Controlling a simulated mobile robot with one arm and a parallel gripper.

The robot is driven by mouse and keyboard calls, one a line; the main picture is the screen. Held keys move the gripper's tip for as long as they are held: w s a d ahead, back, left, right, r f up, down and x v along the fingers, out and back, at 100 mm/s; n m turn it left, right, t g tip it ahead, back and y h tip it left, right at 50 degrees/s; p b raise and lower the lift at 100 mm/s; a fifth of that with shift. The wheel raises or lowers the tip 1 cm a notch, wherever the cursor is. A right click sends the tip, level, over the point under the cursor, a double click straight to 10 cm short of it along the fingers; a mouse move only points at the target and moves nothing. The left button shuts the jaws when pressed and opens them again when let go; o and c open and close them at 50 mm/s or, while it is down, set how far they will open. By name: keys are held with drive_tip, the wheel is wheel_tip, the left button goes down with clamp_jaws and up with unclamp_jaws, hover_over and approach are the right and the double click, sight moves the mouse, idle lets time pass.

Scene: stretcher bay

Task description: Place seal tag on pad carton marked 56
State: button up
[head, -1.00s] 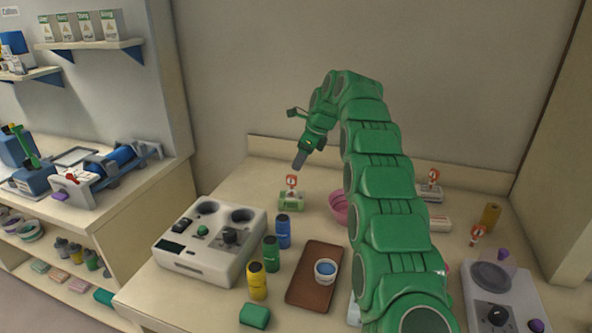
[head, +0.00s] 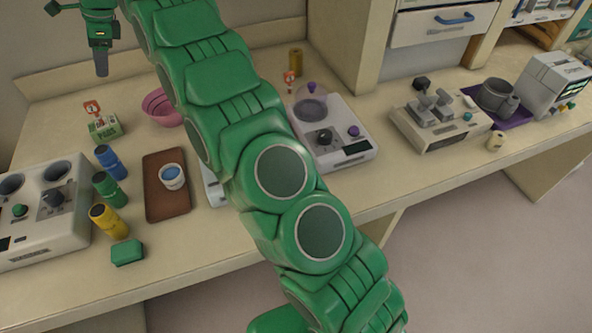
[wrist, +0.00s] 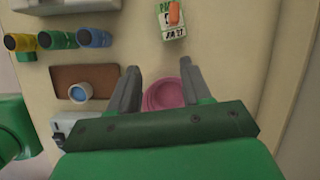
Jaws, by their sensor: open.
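A green and white pad carton (head: 105,129) stands on the counter at left in the head view, with a red and white marker (head: 91,107) upright on it. The carton (wrist: 172,34) is at the top of the wrist view, an orange piece (wrist: 175,14) over it. I cannot read its number clearly. Another red and white marker (head: 290,78) stands farther right, beyond my arm. I cannot tell which item is the seal tag. My gripper (wrist: 160,78) is open and empty, above the counter; in the head view its tip (head: 101,66) is up at the top left.
A pink bowl (wrist: 163,94) lies below and between my fingers. Devices stand left and right. My arm hides the counter's middle.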

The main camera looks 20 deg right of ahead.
drive_tip(key=s+d+r+n+h, duration=0.15)
drive_tip(key=s+d+n, duration=0.25)
drive_tip(key=s+d, duration=0.65)
drive_tip(key=s+d+r+n+h, duration=0.1)
drive_tip(key=s+d+r+n, duration=0.25)
drive_tip(key=s+d, duration=0.7)
drive_tip(key=s+d+f+n, duration=0.2)
drive_tip(key=s+d+f, duration=0.1)
drive_tip(key=s, duration=0.8)
drive_tip(key=s+d+f+n+g+h, duration=0.1)
drive_tip(key=s+d+f+n, duration=0.2)
drive_tip(key=s+d, duration=0.3)
drive_tip(key=s+d+f+n, duration=0.3)
drive_tip(key=s+d+f, duration=0.1)
drive_tip(key=s, duration=1.2)
drive_tip(key=shift+s+d+g+h, duration=0.2)
drive_tip(key=shift+d+g+h, duration=0.2)
drive_tip(key=shift+d, duration=0.1)
